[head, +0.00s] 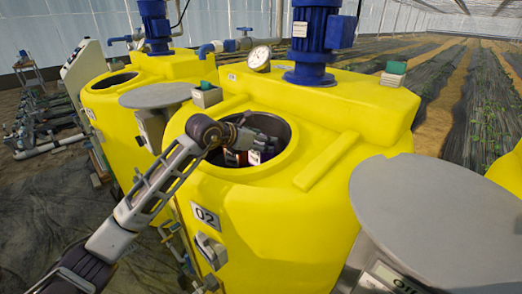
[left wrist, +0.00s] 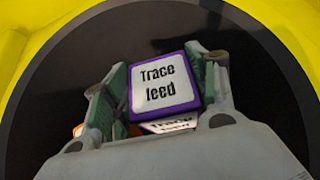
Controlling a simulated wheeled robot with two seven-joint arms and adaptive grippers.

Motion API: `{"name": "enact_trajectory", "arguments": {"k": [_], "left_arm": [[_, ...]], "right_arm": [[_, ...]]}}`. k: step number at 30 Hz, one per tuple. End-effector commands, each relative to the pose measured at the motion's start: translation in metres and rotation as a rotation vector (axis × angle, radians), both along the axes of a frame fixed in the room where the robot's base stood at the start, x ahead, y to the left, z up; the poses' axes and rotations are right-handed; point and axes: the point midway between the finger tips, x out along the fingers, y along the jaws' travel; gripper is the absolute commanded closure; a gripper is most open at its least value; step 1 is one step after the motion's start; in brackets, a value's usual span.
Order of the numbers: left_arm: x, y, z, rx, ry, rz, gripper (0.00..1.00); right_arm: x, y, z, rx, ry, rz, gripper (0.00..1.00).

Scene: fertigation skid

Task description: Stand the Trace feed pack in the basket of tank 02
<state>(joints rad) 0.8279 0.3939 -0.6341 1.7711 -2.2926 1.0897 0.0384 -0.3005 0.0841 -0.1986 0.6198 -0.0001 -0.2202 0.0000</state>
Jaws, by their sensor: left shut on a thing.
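Tank 02 (head: 270,222) is a yellow tank with a "02" plate and an open round hatch on top. My left gripper (head: 256,146) reaches into this hatch from the left. In the left wrist view its two green-padded fingers (left wrist: 165,90) are shut on the Trace feed pack (left wrist: 164,84), one on each side. The pack has a white label with a purple border, and a second "Trace" label shows on its near face. Part of it shows pale in the hatch in the head view (head: 254,157). The basket cannot be made out in the dark interior. My right gripper is not in view.
The yellow hatch rim (left wrist: 22,62) surrounds the gripper. A small orange patch (left wrist: 78,130) shows left of the pack, partly hidden. A blue motor (head: 317,35) and a gauge (head: 259,58) stand behind the hatch. A round grey plate (head: 440,215) is at right.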

Motion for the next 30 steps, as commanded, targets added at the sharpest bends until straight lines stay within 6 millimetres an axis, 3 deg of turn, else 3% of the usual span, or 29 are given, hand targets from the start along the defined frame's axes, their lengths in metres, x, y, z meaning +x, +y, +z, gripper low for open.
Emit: {"name": "enact_trajectory", "arguments": {"k": [12,24,30], "left_arm": [[0.0,0.0,-0.002,-0.001,-0.002,0.0,0.78],[0.0,0.0,-0.034,-0.001,-0.001,0.0,0.78],[0.0,0.0,-0.038,-0.001,-0.002,0.0,0.78]], "right_arm": [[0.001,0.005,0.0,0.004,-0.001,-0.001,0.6],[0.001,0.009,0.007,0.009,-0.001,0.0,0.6],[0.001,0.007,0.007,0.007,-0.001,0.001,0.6]]}}
